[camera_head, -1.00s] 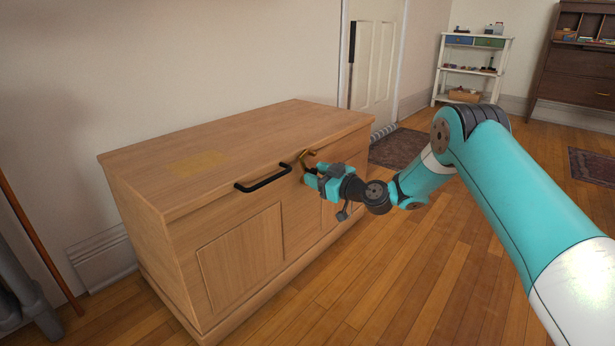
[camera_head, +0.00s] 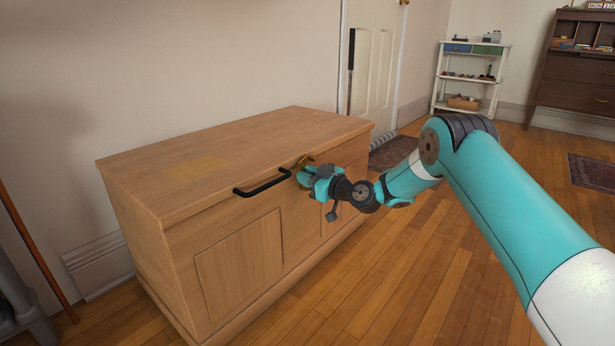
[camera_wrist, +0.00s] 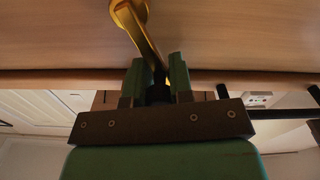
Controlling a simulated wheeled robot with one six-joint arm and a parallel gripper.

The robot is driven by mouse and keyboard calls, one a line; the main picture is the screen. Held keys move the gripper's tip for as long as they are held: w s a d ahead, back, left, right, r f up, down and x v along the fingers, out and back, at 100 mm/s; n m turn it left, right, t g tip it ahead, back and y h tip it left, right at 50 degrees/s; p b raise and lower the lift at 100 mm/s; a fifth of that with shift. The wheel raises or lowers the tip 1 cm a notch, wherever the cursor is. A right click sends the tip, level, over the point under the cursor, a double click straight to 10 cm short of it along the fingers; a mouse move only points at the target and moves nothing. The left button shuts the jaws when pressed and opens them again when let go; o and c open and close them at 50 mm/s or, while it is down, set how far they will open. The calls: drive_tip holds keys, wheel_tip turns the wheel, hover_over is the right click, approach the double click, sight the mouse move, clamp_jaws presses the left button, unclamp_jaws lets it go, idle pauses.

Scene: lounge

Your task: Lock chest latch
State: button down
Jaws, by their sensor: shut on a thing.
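The wooden chest (camera_head: 240,258) stands against the wall with its lid down. Its brass latch (camera_head: 305,159) is at the front edge of the lid, right of the black handle (camera_head: 262,187). In the wrist view the latch (camera_wrist: 138,30) runs from the top of the picture down to between my fingers. My gripper (camera_head: 308,178) is at the chest front by the latch. In the wrist view my gripper (camera_wrist: 159,80) is shut on the latch's lower end, which the fingers partly hide.
A white shelf (camera_head: 467,80) with small items and a dark wooden cabinet (camera_head: 570,88) stand at the back right. A door (camera_head: 375,65) is behind the chest. Wooden floor (camera_head: 400,270) is clear in front of the chest.

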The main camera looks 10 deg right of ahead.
drive_tip(key=shift+w+d+r+m, duration=0.1)
drive_tip(key=shift+d+m, duration=0.25)
drive_tip(key=shift+m, duration=0.15)
drive_tip(key=shift+a, duration=0.25)
drive_tip(key=c, duration=1)
unclamp_jaws()
drive_tip(key=shift+b+v, duration=1.9)
drive_tip(key=shift+v, duration=6.85)
